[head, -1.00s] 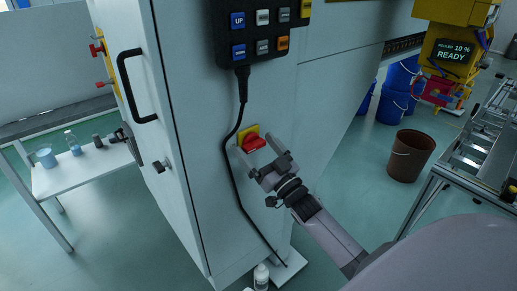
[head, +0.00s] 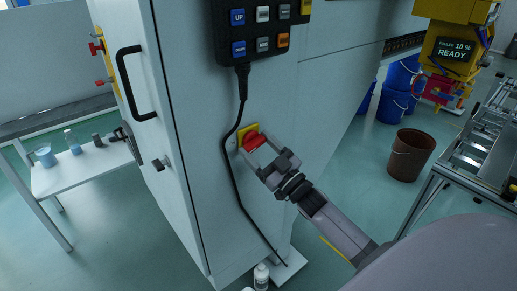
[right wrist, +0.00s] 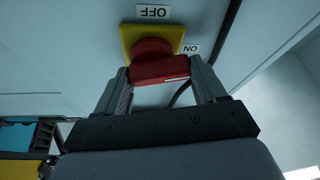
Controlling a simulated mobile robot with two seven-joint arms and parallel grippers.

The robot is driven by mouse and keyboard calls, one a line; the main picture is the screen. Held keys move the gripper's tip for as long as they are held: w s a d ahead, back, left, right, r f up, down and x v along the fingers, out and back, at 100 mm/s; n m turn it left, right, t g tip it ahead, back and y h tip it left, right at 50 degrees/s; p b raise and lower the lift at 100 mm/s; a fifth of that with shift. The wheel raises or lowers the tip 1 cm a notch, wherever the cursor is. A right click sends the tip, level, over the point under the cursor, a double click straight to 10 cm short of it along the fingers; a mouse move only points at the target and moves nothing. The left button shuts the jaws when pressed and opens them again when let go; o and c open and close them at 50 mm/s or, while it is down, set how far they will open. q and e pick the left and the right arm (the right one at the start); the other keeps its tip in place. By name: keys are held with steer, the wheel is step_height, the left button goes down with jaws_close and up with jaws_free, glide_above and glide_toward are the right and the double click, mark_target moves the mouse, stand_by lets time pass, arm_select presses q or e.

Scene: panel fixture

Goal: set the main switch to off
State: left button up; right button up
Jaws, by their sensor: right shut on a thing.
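The main switch is a red rotary handle (head: 252,143) on a yellow plate (head: 241,133), on the side of the white cabinet. In the right wrist view the red handle (right wrist: 160,70) lies crosswise. The white mark at its right end is on the side of the ON label (right wrist: 191,49). The OFF label (right wrist: 153,11) is above the yellow plate (right wrist: 127,36). My right gripper (head: 260,151) is shut on the red handle, with one finger at each end of it in the right wrist view (right wrist: 162,80). My left gripper is not in view.
A black cable (head: 228,155) hangs from the button pendant (head: 262,30) just left of the switch. A black door handle (head: 124,85) sticks out at the left. A brown bucket (head: 410,155) and a metal frame (head: 432,190) stand at the right. White bottles (head: 261,275) stand below.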

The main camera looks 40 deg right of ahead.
steer(key=n+y, duration=0.1)
steer(key=n, duration=0.1)
steer(key=n+g+y, duration=0.1)
steer(key=n, duration=0.2)
steer(key=shift+d+y, duration=0.1)
steer(key=shift+y, duration=0.2)
steer(key=n+g, duration=0.1)
steer(key=n, duration=0.1)
steer(key=n+y, duration=0.1)
steer(key=n, duration=0.2)
steer(key=shift+g, duration=0.4)
steer(key=n, duration=0.2)
steer(key=n+g+p, duration=0.1)
steer(key=n, duration=0.1)
steer(key=shift+d+g+y, duration=0.15)
steer(key=shift+g+y, duration=0.15)
steer(key=shift+y, duration=0.1)
steer(key=shift+f+n+g+p, duration=0.1)
steer(key=shift+n+g+p, duration=0.75)
steer(key=shift+n, duration=1.15)
steer(key=o, duration=1)
steer(key=shift+o, duration=0.2)
steer(key=shift+d+f, duration=0.1)
steer(key=shift+d, duration=0.05)
